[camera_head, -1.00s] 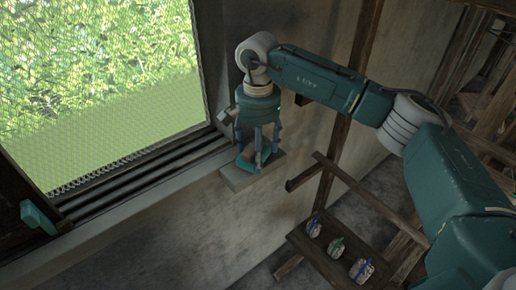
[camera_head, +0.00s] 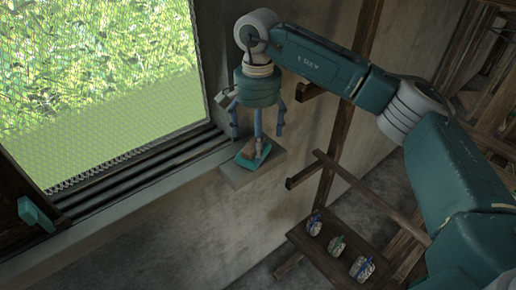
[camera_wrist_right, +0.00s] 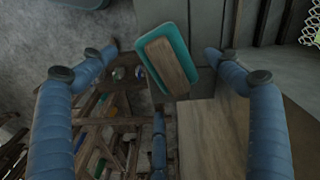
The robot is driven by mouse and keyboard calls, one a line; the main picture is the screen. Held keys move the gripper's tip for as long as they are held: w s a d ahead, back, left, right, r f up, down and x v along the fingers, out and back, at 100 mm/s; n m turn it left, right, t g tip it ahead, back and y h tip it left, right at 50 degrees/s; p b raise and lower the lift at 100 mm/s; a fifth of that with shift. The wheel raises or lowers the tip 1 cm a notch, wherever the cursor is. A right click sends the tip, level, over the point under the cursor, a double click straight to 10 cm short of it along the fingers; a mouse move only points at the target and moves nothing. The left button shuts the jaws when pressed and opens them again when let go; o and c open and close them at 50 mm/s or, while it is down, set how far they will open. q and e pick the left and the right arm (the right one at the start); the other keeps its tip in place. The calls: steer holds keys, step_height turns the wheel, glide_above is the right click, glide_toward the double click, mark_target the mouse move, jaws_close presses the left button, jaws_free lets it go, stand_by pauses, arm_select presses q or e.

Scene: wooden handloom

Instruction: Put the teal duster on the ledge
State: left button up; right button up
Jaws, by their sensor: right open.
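The teal duster (camera_head: 254,154), with a brown wooden back, lies on the small grey ledge (camera_head: 236,178) that juts from the wall at the window's lower right corner. It looks slightly skewed on the ledge. My right gripper (camera_head: 257,136) is above it with its blue fingers spread open. In the head view one finger overlaps the duster, and I cannot tell if it touches. In the right wrist view the duster (camera_wrist_right: 166,60) shows whole between the open fingers, gripped by none of them. My left gripper is not in view.
A teal block-like piece (camera_head: 36,213) sits on the window frame at left. A wooden shelf (camera_head: 345,240) at lower right holds several small wrapped bundles. A wooden rail (camera_head: 362,192) and post (camera_head: 335,140) stand right of the ledge.

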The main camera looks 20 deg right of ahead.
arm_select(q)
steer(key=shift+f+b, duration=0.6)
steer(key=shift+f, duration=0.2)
arm_select(e)
step_height(320, 180, up, 9)
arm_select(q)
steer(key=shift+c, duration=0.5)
arm_select(e)
steer(key=shift+f, duration=0.15)
